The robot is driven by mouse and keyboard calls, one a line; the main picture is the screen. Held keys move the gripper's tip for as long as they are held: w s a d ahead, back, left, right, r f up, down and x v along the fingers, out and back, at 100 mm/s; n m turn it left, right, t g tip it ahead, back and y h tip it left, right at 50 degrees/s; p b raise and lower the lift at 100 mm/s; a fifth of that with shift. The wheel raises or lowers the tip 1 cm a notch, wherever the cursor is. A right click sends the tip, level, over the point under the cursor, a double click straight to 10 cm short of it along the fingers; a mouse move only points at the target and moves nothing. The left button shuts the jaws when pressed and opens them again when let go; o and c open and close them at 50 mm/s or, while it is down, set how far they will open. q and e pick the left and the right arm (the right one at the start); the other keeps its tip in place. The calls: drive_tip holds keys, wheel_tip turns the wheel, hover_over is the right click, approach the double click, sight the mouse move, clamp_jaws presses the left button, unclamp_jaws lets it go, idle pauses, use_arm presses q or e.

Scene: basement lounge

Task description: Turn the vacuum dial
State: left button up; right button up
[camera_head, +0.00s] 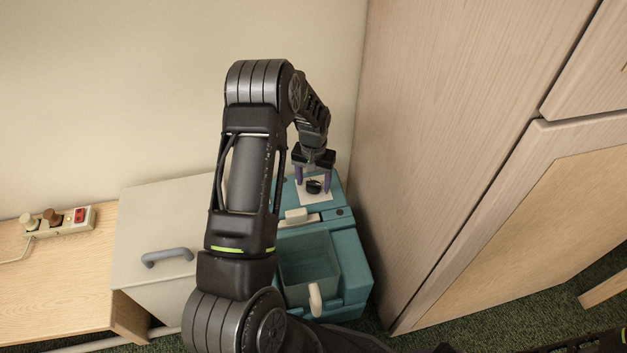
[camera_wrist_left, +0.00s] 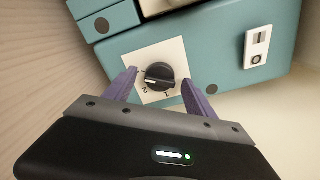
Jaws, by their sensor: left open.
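The vacuum (camera_head: 352,262) is a teal boxy machine on the floor between the wall and a wooden cabinet. Its black dial (camera_head: 313,187) sits on a white plate on the top. In the left wrist view the dial (camera_wrist_left: 159,76) shows on its plate with the marks 1 and 2 beside it. My left gripper (camera_head: 314,178) is over the dial with its purple fingers open. In the left wrist view the fingers (camera_wrist_left: 158,86) stand on either side of the dial, with gaps showing. My right gripper is not in view.
A tall wooden cabinet (camera_head: 450,130) stands close to the right of the vacuum. A pale box with a grey handle (camera_head: 167,257) is to the left. A power strip (camera_head: 58,222) lies on the wooden table (camera_head: 60,290). A switch (camera_wrist_left: 257,46) is on the vacuum.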

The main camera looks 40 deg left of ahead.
sight(314, 183)
use_arm(q)
wheel_tip(314, 183, up, 8)
drive_tip(key=shift+f+p, duration=0.1)
drive_tip(key=shift+p, duration=0.95)
